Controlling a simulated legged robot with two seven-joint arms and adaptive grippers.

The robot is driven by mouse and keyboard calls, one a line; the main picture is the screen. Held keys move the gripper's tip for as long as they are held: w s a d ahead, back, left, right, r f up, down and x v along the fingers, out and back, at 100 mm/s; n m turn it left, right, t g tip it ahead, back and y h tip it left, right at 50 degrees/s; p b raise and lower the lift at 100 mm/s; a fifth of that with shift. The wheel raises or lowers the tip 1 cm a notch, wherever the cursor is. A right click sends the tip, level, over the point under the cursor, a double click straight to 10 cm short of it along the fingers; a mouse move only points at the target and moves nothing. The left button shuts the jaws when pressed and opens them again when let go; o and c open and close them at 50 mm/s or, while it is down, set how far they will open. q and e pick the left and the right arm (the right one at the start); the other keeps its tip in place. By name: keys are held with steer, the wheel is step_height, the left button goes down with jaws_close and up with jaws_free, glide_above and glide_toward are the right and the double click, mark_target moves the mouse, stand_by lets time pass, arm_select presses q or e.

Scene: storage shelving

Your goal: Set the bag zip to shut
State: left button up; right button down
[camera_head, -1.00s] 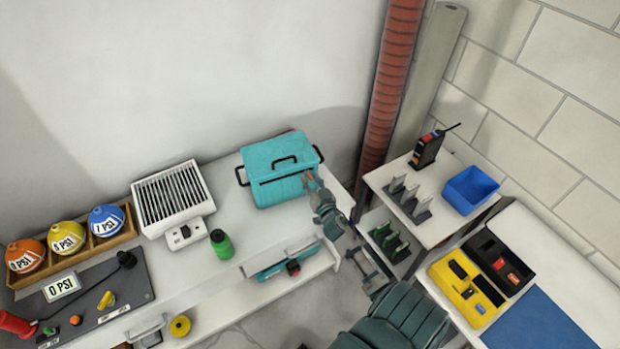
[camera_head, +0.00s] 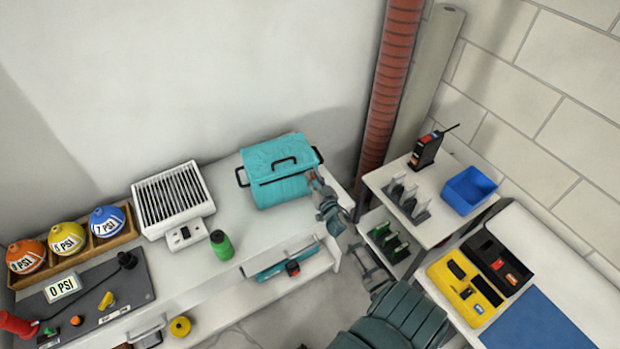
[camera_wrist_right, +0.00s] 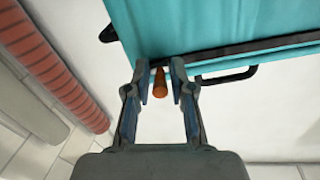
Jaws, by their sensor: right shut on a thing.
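The teal bag (camera_head: 280,160) with black handles sits on the white workbench near its right end. A dark zip line (camera_head: 284,179) runs across the bag. My right gripper (camera_head: 314,180) is at the right end of that line. In the right wrist view, the fingers of the right gripper (camera_wrist_right: 161,88) are shut on an orange zip pull (camera_wrist_right: 160,80) at the bag's edge. The bag (camera_wrist_right: 200,22) and its black zip strip (camera_wrist_right: 255,46) fill the top of that view. My left gripper is not in view.
A green bottle (camera_head: 221,245) and a white vented box (camera_head: 172,200) stand left of the bag. A red ribbed pipe (camera_head: 390,95) rises behind its right side. A shelf (camera_head: 437,222) with a blue bin (camera_head: 470,190) is at right. The bench between bottle and bag is clear.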

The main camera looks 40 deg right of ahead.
steer(key=shift+s+d, duration=0.1)
steer(key=shift+d, duration=0.1)
steer(key=c, duration=1.2)
jaws_free()
steer(key=v, duration=1.2)
steer(key=shift+f, duration=0.15)
